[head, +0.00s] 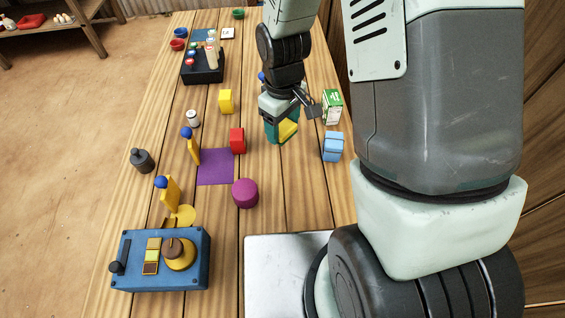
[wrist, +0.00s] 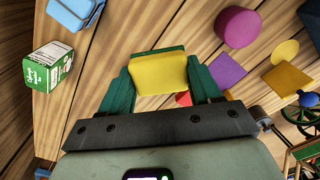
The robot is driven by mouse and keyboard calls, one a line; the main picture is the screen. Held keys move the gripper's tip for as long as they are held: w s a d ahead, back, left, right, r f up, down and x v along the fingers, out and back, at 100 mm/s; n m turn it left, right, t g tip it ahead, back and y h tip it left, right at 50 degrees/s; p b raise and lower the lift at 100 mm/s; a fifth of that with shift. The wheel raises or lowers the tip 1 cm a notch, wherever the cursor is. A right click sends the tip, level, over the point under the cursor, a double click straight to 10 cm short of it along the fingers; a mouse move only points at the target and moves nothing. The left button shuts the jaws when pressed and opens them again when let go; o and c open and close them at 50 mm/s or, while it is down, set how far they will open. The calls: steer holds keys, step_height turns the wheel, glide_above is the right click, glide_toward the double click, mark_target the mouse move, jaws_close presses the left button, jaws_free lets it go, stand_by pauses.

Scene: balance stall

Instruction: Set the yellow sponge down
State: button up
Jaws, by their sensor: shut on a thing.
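The yellow sponge (wrist: 160,75) has a green layer on its far side and sits between the two green fingers of my gripper (wrist: 160,88) in the wrist view. My gripper (head: 285,133) is shut on it. In the head view the sponge (head: 288,130) shows as a yellow patch at the fingers, partly hidden by them. They are over the right part of the wooden table (head: 300,190). I cannot tell whether the sponge touches the table.
A green and white carton (head: 332,107) and a light blue block (head: 333,147) stand right of my gripper. A red block (head: 237,140), purple square (head: 215,168) and magenta cylinder (head: 245,193) lie to the left. A blue box with a knob (head: 160,260) is nearer. Bare table lies between my gripper and the magenta cylinder.

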step_height(320, 180, down, 13)
steer(key=shift+r, duration=0.1)
stand_by(0.5)
steer(key=o, duration=1)
step_height(320, 180, up, 12)
step_height(320, 180, up, 12)
steer(key=m+t, duration=0.2)
glide_above(283, 164)
steer(key=d, duration=0.3)
steer(key=s+d+r+m+t, duration=0.1)
steer(key=s+r+m, duration=0.1)
steer(key=s+r, duration=0.3)
steer(key=s+d+r+m+t, duration=0.1)
steer(key=s+d+r+m, duration=0.1)
steer(key=s+r, duration=0.4)
steer(key=s+d+r+m+t, duration=0.1)
steer(key=s+r+m, duration=0.1)
steer(key=s+r, duration=0.3)
steer(key=shift+s+d+r+m+t, duration=0.15)
steer(key=shift+r, duration=0.75)
steer(key=shift+s+d+r+m+t, duration=0.1)
steer(key=shift+r+m+t, duration=0.05)
steer(key=shift+r, duration=0.75)
